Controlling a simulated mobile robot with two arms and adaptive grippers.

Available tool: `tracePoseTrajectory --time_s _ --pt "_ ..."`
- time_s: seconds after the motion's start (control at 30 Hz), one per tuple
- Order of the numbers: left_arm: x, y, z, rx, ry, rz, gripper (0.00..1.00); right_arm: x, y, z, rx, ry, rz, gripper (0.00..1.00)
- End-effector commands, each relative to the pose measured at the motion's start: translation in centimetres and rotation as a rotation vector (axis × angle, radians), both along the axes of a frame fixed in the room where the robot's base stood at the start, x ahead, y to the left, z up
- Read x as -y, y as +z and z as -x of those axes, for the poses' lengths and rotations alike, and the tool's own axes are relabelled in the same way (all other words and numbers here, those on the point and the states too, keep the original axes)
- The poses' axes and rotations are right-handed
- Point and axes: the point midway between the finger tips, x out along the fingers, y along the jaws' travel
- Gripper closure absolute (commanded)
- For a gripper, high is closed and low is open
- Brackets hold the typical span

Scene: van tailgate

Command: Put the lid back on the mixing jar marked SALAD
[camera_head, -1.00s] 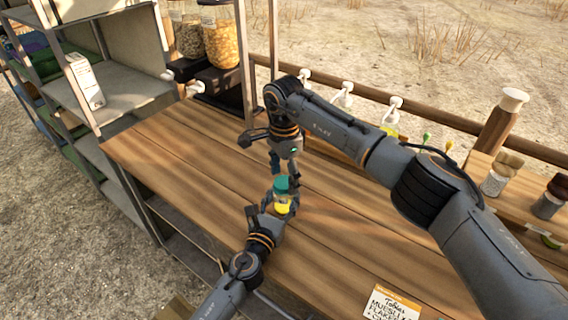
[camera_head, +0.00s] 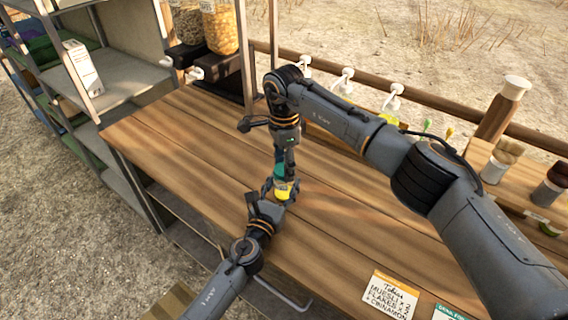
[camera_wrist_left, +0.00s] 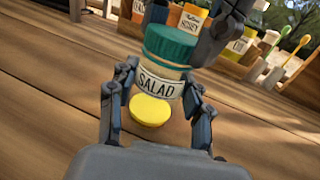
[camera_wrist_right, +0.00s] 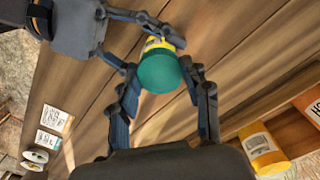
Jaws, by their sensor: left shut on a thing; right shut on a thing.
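My left gripper (camera_head: 270,194) is shut on the jar from both sides. The green lid (camera_wrist_left: 170,46) is at the jar's mouth, with a pale band under it; I cannot tell if it is fully seated. My right gripper (camera_wrist_right: 160,84) is shut on the lid from above. The lid's top shows between its fingers in the right wrist view (camera_wrist_right: 159,72).
The wooden counter (camera_head: 190,150) around the jar is mostly clear. Dispensers (camera_head: 205,30) stand at the back left, beside a metal shelf (camera_head: 110,85). Brown-topped jars (camera_head: 498,165) stand at the right.

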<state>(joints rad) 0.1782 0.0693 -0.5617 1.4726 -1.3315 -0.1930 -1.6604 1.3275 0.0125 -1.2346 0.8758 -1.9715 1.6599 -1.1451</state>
Motion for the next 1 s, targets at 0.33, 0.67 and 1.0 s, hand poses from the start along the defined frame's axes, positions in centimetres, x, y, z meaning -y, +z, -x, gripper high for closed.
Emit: tracePoseTrajectory --time_s 0.33,0.67,1.0 --pt "-0.02 -0.02 -0.01 0.0 0.0 0.0 1.0 0.0 -0.07 0.02 -0.001 -0.71 0.001 0.9" --pt "-0.01 -0.02 0.0 0.0 0.0 0.0 1.0 -0.04 -0.15 0.04 -0.003 -1.398 0.002 0.9" --pt "0.01 -0.02 0.0 0.0 0.0 -0.001 1.0 -0.07 -0.19 0.01 -0.002 -1.959 0.0 0.9"
